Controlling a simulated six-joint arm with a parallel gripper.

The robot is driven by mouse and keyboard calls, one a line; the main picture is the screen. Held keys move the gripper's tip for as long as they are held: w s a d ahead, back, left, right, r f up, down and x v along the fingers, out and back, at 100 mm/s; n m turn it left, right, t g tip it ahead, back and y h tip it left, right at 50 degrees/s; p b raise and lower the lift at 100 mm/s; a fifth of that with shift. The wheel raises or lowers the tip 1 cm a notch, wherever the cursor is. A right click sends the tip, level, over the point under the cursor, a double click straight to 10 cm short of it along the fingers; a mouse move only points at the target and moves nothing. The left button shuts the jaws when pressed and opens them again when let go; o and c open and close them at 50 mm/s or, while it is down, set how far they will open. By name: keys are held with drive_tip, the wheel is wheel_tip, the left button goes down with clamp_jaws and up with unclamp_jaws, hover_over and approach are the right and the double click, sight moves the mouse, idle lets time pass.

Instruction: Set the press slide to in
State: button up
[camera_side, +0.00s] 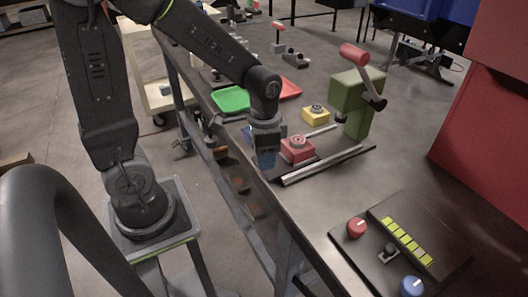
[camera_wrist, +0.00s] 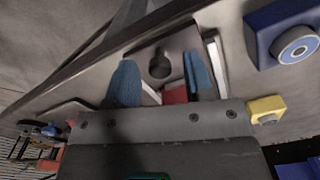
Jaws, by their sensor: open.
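The green press (camera_side: 362,105) stands at the back of a dark base plate, with a red-handled lever (camera_side: 356,56) raised on it. Two pale rails (camera_side: 325,165) lie on the base in front of it. A red block with a grey ring on top (camera_side: 298,148) sits between the rails, at the end away from the press. My gripper (camera_side: 265,160), with blue fingers, is just left of the red block and points down. Contact cannot be told.
A yellow block (camera_side: 316,115) stands behind the rails; a blue block (camera_wrist: 290,38) shows in the wrist view. Green (camera_side: 230,99) and red (camera_side: 290,90) trays lie farther back. A control panel (camera_side: 440,240) with knobs is at the front right. The table edge runs close to my gripper.

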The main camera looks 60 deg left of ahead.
drive_tip(key=shift+c, duration=0.2)
clamp_jaws()
idle(0.3)
drive_tip(key=w, duration=1.3)
drive_tip(key=shift+w+r, duration=0.1)
drive_tip(key=shift+w, duration=0.2)
drive_tip(key=shift+o, duration=0.2)
unclamp_jaws()
wheel_tip(320, 180, up, 12)
